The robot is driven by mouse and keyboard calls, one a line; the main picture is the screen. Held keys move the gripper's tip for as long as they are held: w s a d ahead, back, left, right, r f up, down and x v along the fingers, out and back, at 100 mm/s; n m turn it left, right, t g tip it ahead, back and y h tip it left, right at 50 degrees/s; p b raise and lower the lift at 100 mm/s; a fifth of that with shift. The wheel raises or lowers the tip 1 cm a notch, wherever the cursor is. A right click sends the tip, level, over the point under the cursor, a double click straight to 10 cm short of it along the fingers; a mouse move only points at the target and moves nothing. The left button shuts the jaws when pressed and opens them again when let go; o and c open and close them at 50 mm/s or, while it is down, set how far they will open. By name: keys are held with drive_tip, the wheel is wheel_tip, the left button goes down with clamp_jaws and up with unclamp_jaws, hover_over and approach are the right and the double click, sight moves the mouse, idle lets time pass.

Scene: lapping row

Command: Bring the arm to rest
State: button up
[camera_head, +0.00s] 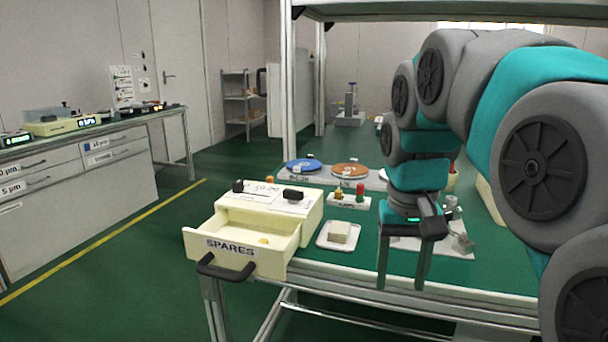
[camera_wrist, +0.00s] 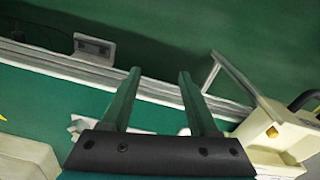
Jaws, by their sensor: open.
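My gripper (camera_head: 404,270) hangs from my teal and grey arm over the front part of the green bench top, right of the white tray. Its two fingers point down, stand apart and have nothing between them. In the wrist view my gripper (camera_wrist: 157,92) is also open and empty, with the bench's front edge and the green floor beyond the fingers. My arm is bent, coming in from the right side of the head view.
An open drawer labelled SPARES (camera_head: 232,248) juts past the bench front, with a small yellowish item inside. A white tray (camera_head: 324,244) holds a pale stack (camera_head: 341,232). Blue (camera_head: 303,165) and orange (camera_head: 350,170) discs lie behind. A drawer bench (camera_head: 80,170) stands left, across clear floor.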

drive_tip(key=s+f+n+g, duration=0.1)
drive_tip(key=s+f+g, duration=0.1)
drive_tip(key=s+f, duration=1.7)
drive_tip(key=s, duration=0.2)
drive_tip(key=shift+s+f, duration=0.15)
drive_tip(key=shift+s, duration=0.2)
